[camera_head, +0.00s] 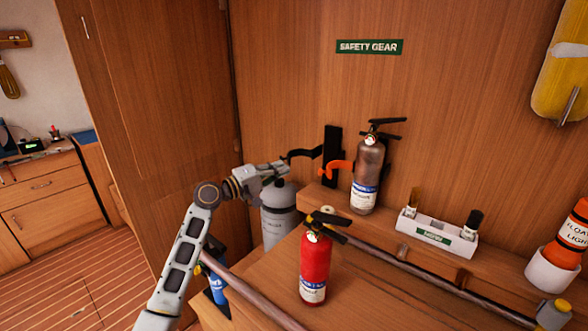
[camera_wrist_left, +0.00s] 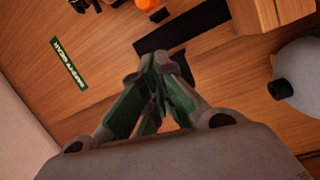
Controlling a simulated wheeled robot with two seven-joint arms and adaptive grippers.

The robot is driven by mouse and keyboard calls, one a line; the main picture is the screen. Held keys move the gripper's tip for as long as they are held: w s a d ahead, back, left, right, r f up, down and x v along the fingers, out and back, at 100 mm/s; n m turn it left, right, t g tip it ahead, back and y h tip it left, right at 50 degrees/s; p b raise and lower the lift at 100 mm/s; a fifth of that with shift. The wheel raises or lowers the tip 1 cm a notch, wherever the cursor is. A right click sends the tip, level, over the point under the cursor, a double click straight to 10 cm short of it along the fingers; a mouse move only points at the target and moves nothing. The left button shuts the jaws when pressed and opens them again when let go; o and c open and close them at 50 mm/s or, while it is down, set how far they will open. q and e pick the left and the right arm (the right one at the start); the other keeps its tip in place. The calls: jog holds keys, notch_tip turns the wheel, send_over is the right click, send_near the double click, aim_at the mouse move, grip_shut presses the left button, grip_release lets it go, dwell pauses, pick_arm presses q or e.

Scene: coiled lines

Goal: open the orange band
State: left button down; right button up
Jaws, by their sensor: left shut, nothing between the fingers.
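The orange band (camera_head: 338,166) is by the black wall bracket (camera_head: 332,142), left of a dull brown-grey extinguisher (camera_head: 368,165) that stands upright on the wooden ledge. I cannot tell whether the band is fastened around anything. A small orange piece, probably the band, shows at the top edge of the left wrist view (camera_wrist_left: 148,4). My left gripper (camera_head: 284,169) is shut and empty, left of the band and apart from it, above a grey cylinder (camera_head: 277,222). Its fingertips meet in the left wrist view (camera_wrist_left: 155,62). My right gripper is out of view.
A red extinguisher (camera_head: 315,265) stands in front. A white tray (camera_head: 437,235) and an orange float light (camera_head: 570,236) are at right. A rail (camera_head: 430,267) runs along the ledge.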

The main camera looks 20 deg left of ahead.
aim_at(320, 170)
pick_arm(q)
jog(key=w+d+p, duration=0.3)
jog(key=w+d, duration=0.1)
jog(key=d, duration=0.4)
jog(key=shift+w, duration=0.2)
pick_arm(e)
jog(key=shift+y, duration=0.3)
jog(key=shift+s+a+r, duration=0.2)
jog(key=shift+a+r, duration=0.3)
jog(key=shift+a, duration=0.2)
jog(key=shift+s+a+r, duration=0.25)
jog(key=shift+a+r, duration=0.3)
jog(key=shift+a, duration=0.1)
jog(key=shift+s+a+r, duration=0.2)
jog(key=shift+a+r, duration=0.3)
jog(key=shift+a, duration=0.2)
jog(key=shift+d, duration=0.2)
